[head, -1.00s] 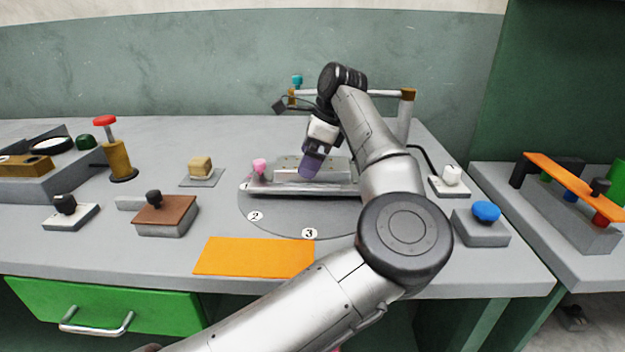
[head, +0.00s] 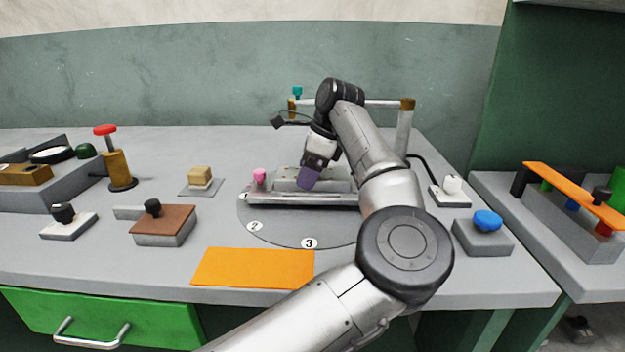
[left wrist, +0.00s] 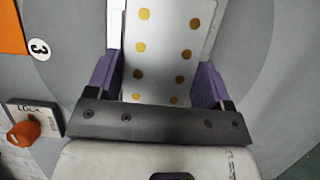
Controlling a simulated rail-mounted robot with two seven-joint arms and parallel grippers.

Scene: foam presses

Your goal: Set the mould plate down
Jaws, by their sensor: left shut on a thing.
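The mould plate shows in the left wrist view as a pale plate (left wrist: 163,62) with two rows of gold dots. My left gripper (left wrist: 155,85) has its purple fingers along both sides of the plate, shut on it. In the head view the left gripper (head: 308,180) points down at the long metal holder (head: 300,199) on the grey round table (head: 285,222). The plate is low over or in the holder; whether it touches the bottom is hidden by the fingers and arm. My right gripper is out of view.
A pink knob (head: 260,176) stands at the holder's left end. A bar on posts (head: 404,130) stands behind. An orange sheet (head: 253,268) lies in front. A brown-topped block (head: 164,222) is at left, a blue button (head: 487,220) at right. An orange knob (left wrist: 22,133) is beside a lock label.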

